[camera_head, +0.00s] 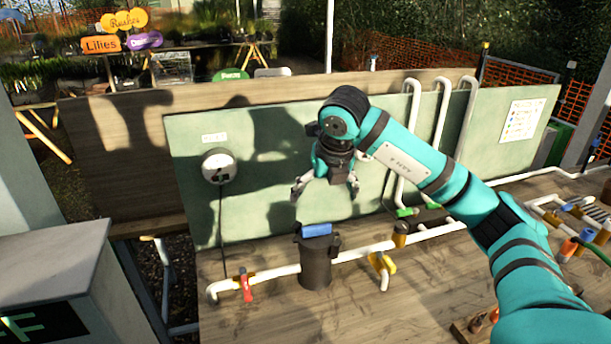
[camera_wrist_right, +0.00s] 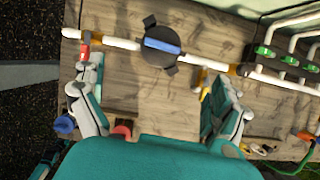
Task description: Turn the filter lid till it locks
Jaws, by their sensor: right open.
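The filter (camera_head: 316,262) is a dark upright canister on the wooden bench, joined to a white pipe. Its black lid (camera_head: 303,240) has side lugs and a blue bar handle (camera_head: 317,230) on top. The lid (camera_wrist_right: 160,58) also shows from above in the right wrist view, with the blue bar (camera_wrist_right: 162,46) lying nearly along the pipe. My right gripper (camera_head: 325,190) is open and empty, above the filter and apart from it. Its two fingers also show in the right wrist view (camera_wrist_right: 160,100), spread wide. My left gripper is not in view.
A red valve (camera_head: 246,288) and a yellow valve (camera_head: 383,264) sit on pipes either side of the filter. A green board (camera_head: 270,140) with a round gauge (camera_head: 219,166) stands behind. Green-handled valves (camera_head: 406,212) are at the right. The bench front is mostly clear.

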